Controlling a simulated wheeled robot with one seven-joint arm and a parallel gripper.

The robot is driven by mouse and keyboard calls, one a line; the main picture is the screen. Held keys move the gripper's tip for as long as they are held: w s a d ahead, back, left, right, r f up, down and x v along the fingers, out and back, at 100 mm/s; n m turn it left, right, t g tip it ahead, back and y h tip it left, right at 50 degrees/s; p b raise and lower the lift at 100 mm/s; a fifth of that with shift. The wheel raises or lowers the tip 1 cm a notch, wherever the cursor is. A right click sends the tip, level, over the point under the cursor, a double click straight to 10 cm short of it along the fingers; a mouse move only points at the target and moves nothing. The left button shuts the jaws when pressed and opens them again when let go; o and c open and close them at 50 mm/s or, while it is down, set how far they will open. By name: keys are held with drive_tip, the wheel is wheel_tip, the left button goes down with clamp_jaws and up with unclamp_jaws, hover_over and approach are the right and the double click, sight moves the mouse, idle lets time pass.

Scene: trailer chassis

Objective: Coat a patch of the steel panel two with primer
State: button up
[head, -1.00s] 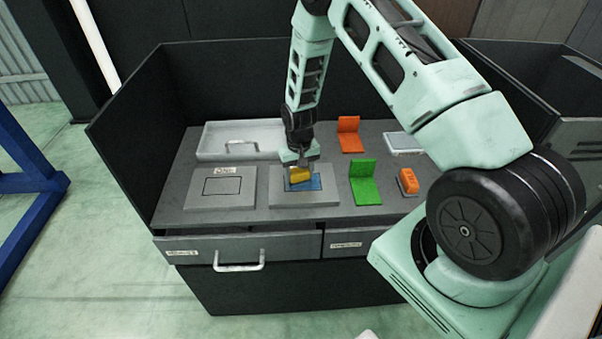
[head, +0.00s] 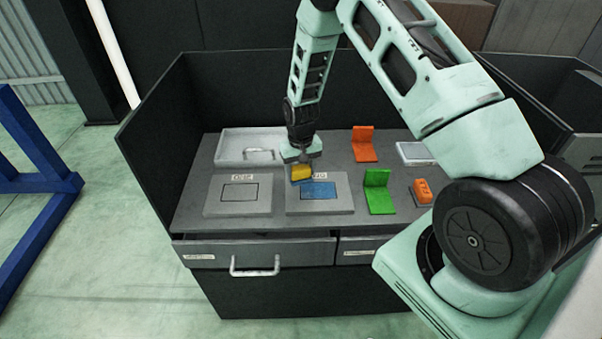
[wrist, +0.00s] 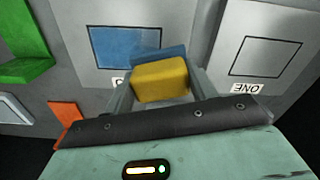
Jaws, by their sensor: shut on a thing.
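Steel panel two (head: 345,205) is a grey plate with an outlined patch (head: 320,190) in its middle. The patch is blue across the part I see, and it also shows blue in the wrist view (wrist: 115,48). My gripper (head: 301,166) is shut on a yellow applicator block (head: 301,174) with a blue face (wrist: 160,52). The block is over the back left part of panel two, at the patch's upper left edge in the head view. It hides part of the label and a corner of the patch. I cannot tell if it touches the plate.
Panel one (head: 215,206), with a bare grey outlined square, lies to the left. A grey tray (head: 232,158) is behind. Dark walls enclose the bench's back and left.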

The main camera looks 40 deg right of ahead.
sight(300, 167)
drive_tip(key=shift+r+p, duration=0.7)
drive_tip(key=shift+r, duration=0.85)
drive_tip(key=shift+f, duration=0.1)
